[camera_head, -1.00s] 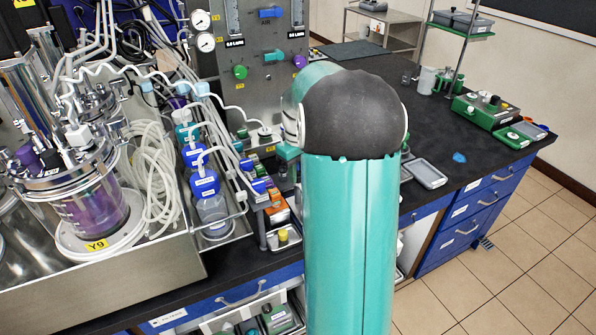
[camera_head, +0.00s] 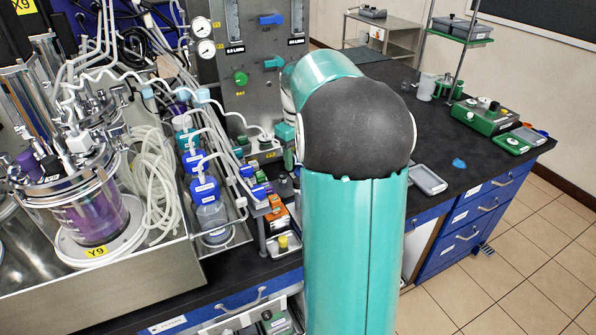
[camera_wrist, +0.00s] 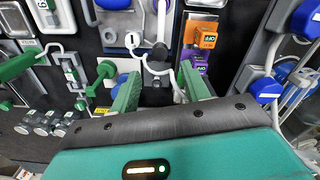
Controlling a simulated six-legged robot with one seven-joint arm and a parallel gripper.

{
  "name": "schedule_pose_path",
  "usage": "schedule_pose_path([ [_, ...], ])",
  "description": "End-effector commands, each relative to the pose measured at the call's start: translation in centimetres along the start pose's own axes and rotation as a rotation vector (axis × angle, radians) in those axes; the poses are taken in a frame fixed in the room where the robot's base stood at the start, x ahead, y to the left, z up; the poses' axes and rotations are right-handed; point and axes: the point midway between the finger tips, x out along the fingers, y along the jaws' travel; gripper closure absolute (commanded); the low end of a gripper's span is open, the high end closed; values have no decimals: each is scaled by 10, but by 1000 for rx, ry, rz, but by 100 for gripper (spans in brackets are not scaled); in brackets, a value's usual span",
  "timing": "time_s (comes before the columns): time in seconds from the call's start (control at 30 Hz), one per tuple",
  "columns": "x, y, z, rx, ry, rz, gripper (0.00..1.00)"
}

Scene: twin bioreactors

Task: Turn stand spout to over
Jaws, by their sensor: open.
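My gripper (camera_wrist: 158,90) is open in the wrist view, with its two green fingers apart. A dark block (camera_wrist: 156,92) lies between and beyond the fingers; I see no firm contact. A thin, curved white tube (camera_wrist: 148,58) runs just past the fingertips. I cannot tell whether this tube is the stand spout or which way a spout points. In the head view my teal arm covers the middle of the scene, and my fingers are not clearly visible there.
An orange tag (camera_wrist: 202,36) is close beyond the right finger. Green-handled fittings (camera_wrist: 100,78) are left of the gripper, and a blue cap (camera_wrist: 267,90) is right. In the head view, blue-capped bottles (camera_head: 205,188) and a glass vessel (camera_head: 88,212) crowd the left; the bench at right has free room.

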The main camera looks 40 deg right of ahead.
Motion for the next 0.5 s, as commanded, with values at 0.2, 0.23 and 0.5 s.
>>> schedule_pose_path([
  [0.2, -45, 1, 0, 1, 3, 2, 54],
  [0.23, -49, 1, 0, 1, 2, 2, 54],
  [0.5, -66, 0, 0, 0, 0, 1, 54],
])
